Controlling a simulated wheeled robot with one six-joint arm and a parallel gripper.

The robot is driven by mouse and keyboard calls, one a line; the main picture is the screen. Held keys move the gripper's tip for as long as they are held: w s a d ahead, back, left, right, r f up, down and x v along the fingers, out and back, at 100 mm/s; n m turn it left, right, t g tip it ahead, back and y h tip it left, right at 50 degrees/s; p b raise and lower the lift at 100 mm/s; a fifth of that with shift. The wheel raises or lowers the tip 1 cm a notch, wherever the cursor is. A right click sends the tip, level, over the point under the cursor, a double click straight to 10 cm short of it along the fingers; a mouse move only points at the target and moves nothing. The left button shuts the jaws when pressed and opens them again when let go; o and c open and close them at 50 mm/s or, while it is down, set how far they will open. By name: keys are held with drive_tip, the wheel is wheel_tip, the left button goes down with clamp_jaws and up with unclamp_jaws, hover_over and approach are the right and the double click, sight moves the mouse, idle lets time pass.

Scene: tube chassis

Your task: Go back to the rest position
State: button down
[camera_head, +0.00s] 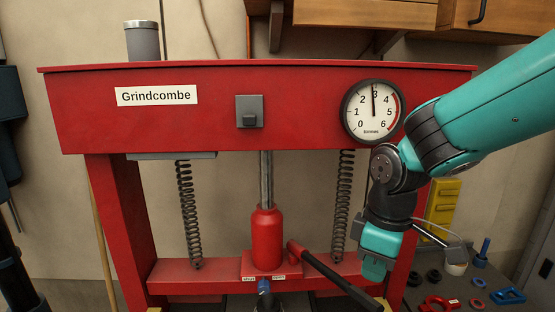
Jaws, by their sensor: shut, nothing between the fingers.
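My teal and black arm reaches in from the right edge, in front of the press's right side. My gripper (374,270) is at its lower end, pointing down, beside the right spring and above the black lever handle. It is shut and empty. The red press frame (220,125) carries the "Grindcombe" label (156,96) and a round gauge (372,112) with its needle near 3. A red bottle jack (266,240) stands upright on the lower beam, under the central rod.
The black lever with a red end (325,272) slants down right from the jack. A blue-topped knob (264,290) is in front of the jack. On the right bench are a yellow block (442,205), a red clamp-like part (438,303) and a blue part (508,296). Wooden cabinets hang above.

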drive_tip(key=s+a+f+m+y+b, duration=0.3)
drive_tip(key=s+f+m+b, duration=0.1)
drive_tip(key=s+f+b, duration=0.7)
drive_tip(key=s+b, duration=0.3)
drive_tip(key=s, duration=0.1)
drive_tip(key=shift+s+a, duration=0.3)
drive_tip(key=shift+s, duration=0.1)
idle(1.2)
